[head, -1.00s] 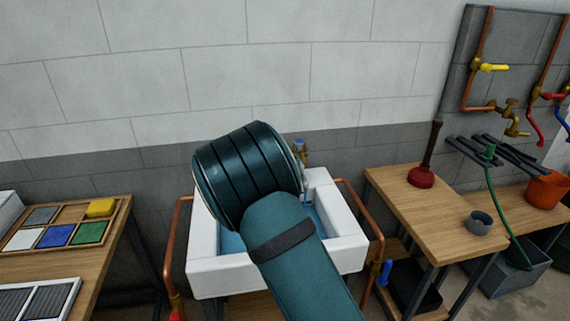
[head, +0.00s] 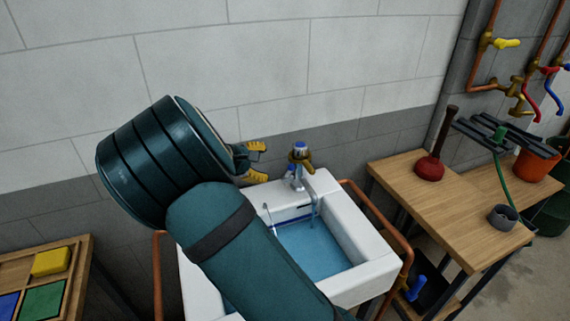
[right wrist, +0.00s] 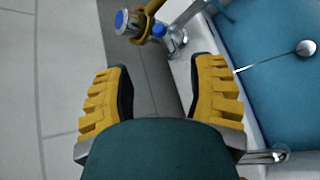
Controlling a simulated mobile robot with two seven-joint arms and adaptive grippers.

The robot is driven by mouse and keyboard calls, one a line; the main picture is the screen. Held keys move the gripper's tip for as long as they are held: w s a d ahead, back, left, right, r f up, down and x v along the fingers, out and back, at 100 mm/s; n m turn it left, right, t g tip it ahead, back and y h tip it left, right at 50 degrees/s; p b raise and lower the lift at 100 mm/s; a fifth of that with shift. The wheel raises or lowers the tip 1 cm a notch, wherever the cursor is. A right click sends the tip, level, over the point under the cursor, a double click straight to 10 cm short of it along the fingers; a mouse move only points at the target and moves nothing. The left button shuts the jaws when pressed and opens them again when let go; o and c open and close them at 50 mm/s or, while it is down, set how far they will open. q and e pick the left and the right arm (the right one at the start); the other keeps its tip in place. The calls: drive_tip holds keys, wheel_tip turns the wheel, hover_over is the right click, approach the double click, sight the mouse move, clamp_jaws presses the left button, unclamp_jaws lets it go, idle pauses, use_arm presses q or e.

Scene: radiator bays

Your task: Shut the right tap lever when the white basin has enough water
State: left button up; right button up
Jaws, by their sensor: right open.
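The white basin (head: 352,287) stands against the wall, with blue water (head: 312,250) in it below the rim. A chrome tap (head: 296,180) with a blue-marked top and a brass-coloured part stands at its back edge. A thin stream seems to fall from its spout. In the right wrist view the tap (right wrist: 172,40) is at the top, beyond my fingertips. My right gripper (head: 262,161) is open and empty, left of the tap and apart from it. Its yellow fingers also show in the right wrist view (right wrist: 160,70). My right arm hides the basin's left part. My left gripper is out of view.
Copper pipes (head: 384,215) run beside the basin. A wooden table (head: 440,215) at right carries a red plunger (head: 429,168) and a grey cup (head: 502,216). A thin rod with a ball end (right wrist: 306,47) stands over the water. A sponge tray (head: 78,262) is at lower left.

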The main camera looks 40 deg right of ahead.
sight(290, 168)
drive_tip(key=b+x, duration=0.2)
drive_tip(key=x, duration=1.1)
drive_tip(key=shift+s+d+b, duration=0.15)
drive_tip(key=shift+s+b, duration=0.05)
drive_tip(key=shift+b, duration=0.15)
clamp_jaws()
